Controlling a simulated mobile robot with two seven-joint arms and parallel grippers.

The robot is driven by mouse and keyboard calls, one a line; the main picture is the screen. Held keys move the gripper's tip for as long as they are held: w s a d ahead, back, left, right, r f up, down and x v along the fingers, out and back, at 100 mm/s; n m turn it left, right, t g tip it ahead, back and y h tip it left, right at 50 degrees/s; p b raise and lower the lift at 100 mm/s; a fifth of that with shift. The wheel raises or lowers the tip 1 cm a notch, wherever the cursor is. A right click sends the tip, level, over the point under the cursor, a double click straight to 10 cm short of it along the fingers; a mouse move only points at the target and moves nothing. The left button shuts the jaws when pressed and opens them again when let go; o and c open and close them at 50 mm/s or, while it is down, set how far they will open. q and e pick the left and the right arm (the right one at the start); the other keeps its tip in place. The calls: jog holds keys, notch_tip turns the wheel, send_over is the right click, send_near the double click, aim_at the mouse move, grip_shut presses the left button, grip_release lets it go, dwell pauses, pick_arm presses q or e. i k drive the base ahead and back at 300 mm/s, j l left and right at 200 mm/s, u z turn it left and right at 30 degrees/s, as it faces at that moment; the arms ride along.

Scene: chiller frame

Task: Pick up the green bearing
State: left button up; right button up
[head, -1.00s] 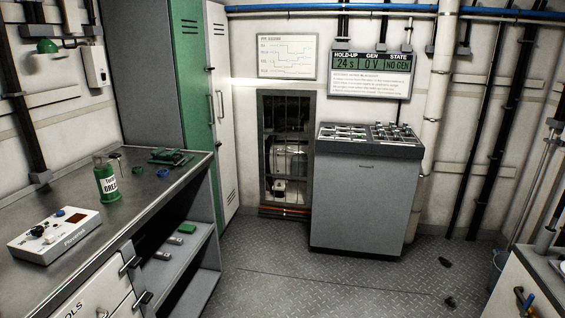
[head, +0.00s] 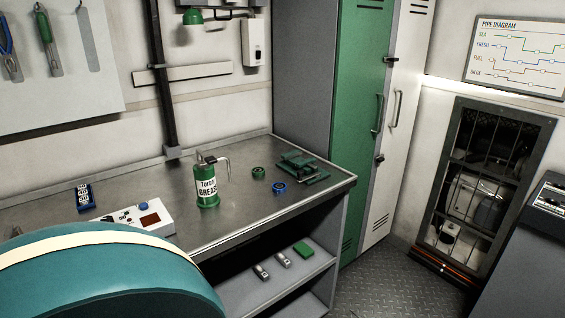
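The green bearing (head: 259,173) is a small green ring lying on the grey metal workbench (head: 240,218), behind and to the left of a similar blue ring (head: 279,188). It stands apart from the green and white grease can (head: 208,187) on its left. A dark green device (head: 303,167) lies to its right. Neither of my grippers is in view.
A white control box (head: 140,216) and a blue device (head: 85,198) are on the left of the bench. The shelf below holds a green block (head: 303,249) and small metal parts. A green locker (head: 361,110) stands beyond the bench. A large teal rounded shape covers the lower left.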

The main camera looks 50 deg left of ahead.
aim_at(257, 171)
jog(key=i+l+u, duration=0.1)
jog(key=i+u, duration=0.2)
jog(key=i+l+u, duration=0.3)
jog(key=i, duration=0.25)
jog(key=i+l+u, duration=0.15)
jog(key=i+u, duration=0.15)
jog(key=i, duration=0.1)
